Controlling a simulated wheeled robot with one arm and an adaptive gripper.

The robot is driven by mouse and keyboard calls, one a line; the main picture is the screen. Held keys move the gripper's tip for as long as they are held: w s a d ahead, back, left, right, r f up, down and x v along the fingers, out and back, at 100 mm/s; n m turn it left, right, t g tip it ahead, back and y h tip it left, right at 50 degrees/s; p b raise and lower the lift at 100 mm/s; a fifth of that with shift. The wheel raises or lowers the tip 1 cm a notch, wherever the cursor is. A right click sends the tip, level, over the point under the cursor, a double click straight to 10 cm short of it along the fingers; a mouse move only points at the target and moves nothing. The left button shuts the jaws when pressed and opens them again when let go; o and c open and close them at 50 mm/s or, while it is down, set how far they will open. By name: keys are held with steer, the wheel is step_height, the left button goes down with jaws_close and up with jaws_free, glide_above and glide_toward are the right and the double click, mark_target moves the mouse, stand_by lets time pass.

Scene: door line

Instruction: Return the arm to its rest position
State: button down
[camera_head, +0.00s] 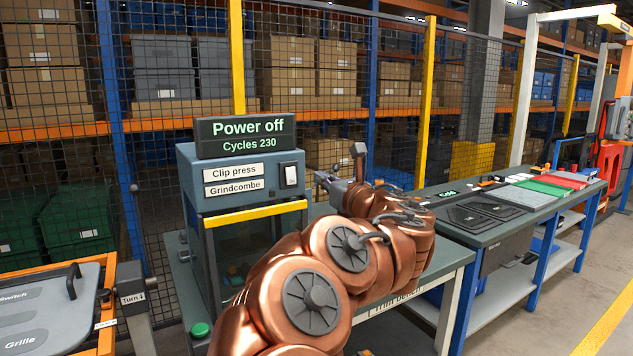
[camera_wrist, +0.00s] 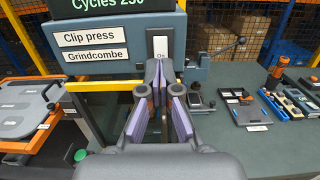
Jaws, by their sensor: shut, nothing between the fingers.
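My copper-coloured arm (camera_head: 312,290) reaches forward from the bottom of the head view, bent toward the bench. My gripper (camera_wrist: 160,72) is shut and empty in the wrist view, its fingertips together just below a white rocker switch marked On. The rocker switch (camera_head: 289,175) is on the press front. I cannot tell whether the fingertips touch the press.
The sign (camera_head: 244,136) above the press reads Power off, Cycles 230. A bench (camera_head: 402,292) runs right, with dark trays (camera_head: 483,214) and coloured mats (camera_head: 545,187). A grey lidded unit (camera_head: 48,312) stands at left. A mesh fence is behind. Floor (camera_head: 545,318) is clear at right.

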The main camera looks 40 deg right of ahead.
steer(key=shift+s, duration=0.3)
stand_by(0.5)
steer(key=s+d+r+m+g+h, duration=0.15)
steer(key=m+h, duration=0.25)
steer(key=m, duration=0.4)
steer(key=s+d+r+m+g+h, duration=0.1)
steer(key=s+d+m+h, duration=0.15)
steer(key=m+h, duration=0.35)
steer(key=s+a+f+m+g+y+p, duration=0.1)
steer(key=s+a+f+m+g, duration=0.15)
steer(key=f+m, duration=0.3)
steer(key=s+a+f+m+g+y, duration=0.1)
steer(key=s+f+m+g, duration=0.35)
steer(key=m, duration=0.25)
steer(key=s+a+f+m+g+y, duration=0.2)
steer(key=s+a+f+m+y, duration=0.15)
steer(key=a+f, duration=0.4)
steer(key=s+a+f+m+g+y, duration=0.2)
steer(key=s+a+f, duration=0.2)
steer(key=a+f, duration=0.3)
steer(key=s+a+f+m+g+y+p, duration=0.1)
steer(key=s+a+f+g+y, duration=0.3)
steer(key=s+a, duration=1.1)
step_height(320, 180, down, 3)
steer(key=s+m+g, duration=0.1)
steer(key=g, duration=0.2)
steer(key=shift+a+f+m+y, duration=0.15)
steer(key=shift+f+m+y, duration=0.05)
steer(key=shift+m+y, duration=0.15)
